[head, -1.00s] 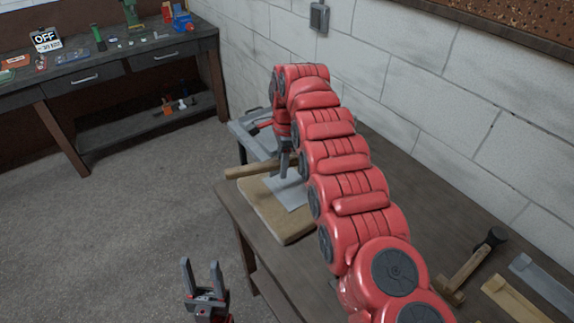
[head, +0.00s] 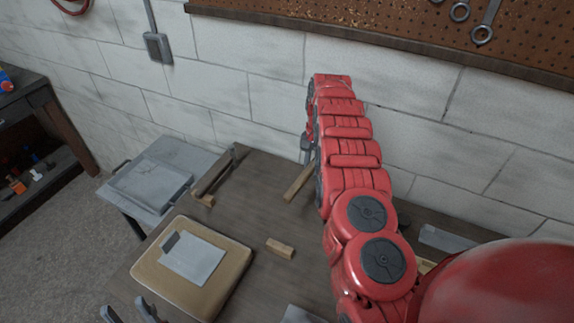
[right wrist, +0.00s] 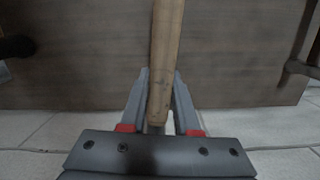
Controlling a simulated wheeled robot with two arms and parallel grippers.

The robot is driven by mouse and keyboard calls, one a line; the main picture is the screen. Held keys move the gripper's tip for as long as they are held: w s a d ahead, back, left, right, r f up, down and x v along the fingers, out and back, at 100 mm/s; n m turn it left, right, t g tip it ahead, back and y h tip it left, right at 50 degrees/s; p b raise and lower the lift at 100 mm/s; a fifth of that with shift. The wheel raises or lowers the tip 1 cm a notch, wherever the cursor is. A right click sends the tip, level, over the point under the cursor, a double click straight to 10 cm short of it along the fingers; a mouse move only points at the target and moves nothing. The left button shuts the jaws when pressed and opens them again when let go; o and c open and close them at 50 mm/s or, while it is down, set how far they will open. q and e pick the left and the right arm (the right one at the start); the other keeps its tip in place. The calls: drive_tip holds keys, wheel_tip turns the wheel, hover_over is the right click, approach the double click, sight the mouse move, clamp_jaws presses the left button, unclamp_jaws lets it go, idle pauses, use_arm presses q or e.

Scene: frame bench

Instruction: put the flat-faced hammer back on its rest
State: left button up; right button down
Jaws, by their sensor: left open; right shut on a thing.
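My right gripper (head: 308,150) is at the back of the bench near the wall, shut on a wooden hammer handle (head: 300,182). In the right wrist view the handle (right wrist: 166,60) stands between the two fingers (right wrist: 158,105) and runs out of the top of the picture. The head of this hammer is out of sight, so its face cannot be told. My left gripper (head: 130,312) is open and empty at the bottom left edge, in front of the pad. A small wooden block (head: 280,248) lies on the bench; whether it belongs to a rest is unclear.
A tan pad (head: 150,272) bears a grey metal sheet (head: 195,258). Another long-handled tool (head: 212,175) lies behind it, its near end by a wooden block (head: 203,200). A grey tray (head: 150,187) is at the left end.

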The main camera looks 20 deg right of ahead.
drive_tip(key=shift+s+d, duration=0.1)
drive_tip(key=shift+d, duration=0.15)
drive_tip(key=shift+s+r, duration=0.1)
drive_tip(key=shift+r, duration=0.05)
drive_tip(key=shift+f+b, duration=0.2)
drive_tip(key=shift+b, duration=0.2)
drive_tip(key=shift+f+b, duration=2.2)
drive_tip(key=shift+f, duration=1.2)
drive_tip(key=shift+f+b, duration=1.1)
drive_tip(key=shift+f, duration=0.3)
drive_tip(key=c, duration=0.6)
unclamp_jaws()
drive_tip(key=shift+o, duration=0.2)
